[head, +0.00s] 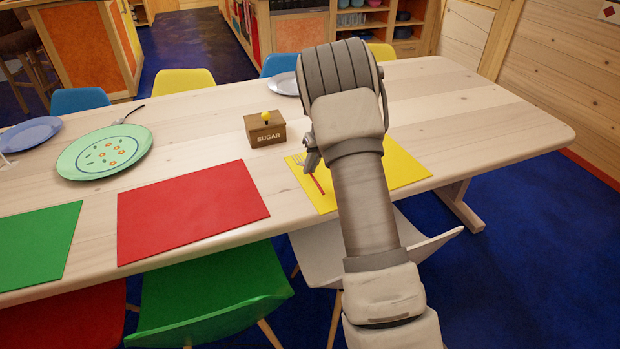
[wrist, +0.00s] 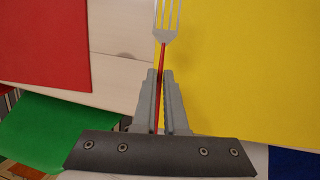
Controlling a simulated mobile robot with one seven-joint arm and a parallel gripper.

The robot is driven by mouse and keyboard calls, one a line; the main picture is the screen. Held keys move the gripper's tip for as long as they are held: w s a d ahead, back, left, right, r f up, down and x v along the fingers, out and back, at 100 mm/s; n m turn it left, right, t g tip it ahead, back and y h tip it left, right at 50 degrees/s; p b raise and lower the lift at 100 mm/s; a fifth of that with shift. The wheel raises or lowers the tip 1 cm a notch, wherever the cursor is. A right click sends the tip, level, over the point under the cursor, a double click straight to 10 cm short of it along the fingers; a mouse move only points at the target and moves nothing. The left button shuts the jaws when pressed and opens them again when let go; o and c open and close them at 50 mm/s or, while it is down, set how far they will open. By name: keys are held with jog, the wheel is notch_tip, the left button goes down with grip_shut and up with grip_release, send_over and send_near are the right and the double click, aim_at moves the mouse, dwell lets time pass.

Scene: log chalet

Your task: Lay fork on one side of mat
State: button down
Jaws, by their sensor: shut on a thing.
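The fork (wrist: 164,38) has pale metal tines and a thin red handle. My gripper (wrist: 160,88) is shut on its red handle, and the tines point away from the gripper, past the fingertips. The fork lies along the left edge of the yellow mat (wrist: 250,70) in the wrist view. In the head view the fork (head: 317,184) shows at the mat's left part, beside my gripper (head: 311,160). My arm hides the middle of the yellow mat (head: 402,168). I cannot tell whether the fork touches the mat or is just above it.
A red mat (head: 190,210) lies to the left, with bare table between it and the yellow mat. A sugar box (head: 265,130) stands behind the gripper. A green plate (head: 85,160) and a green mat (head: 38,245) are farther left. Chairs line the table (head: 490,125).

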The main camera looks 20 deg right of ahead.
aim_at(307, 184)
jog(key=shift+w+f, duration=0.3)
jog(key=shift+f, duration=0.05)
jog(key=shift+f+b, duration=0.55)
jog(key=shift+f, duration=1.25)
jog(key=shift+f, duration=0.2)
jog(key=c, duration=1)
grip_release()
jog(key=shift+o, duration=0.2)
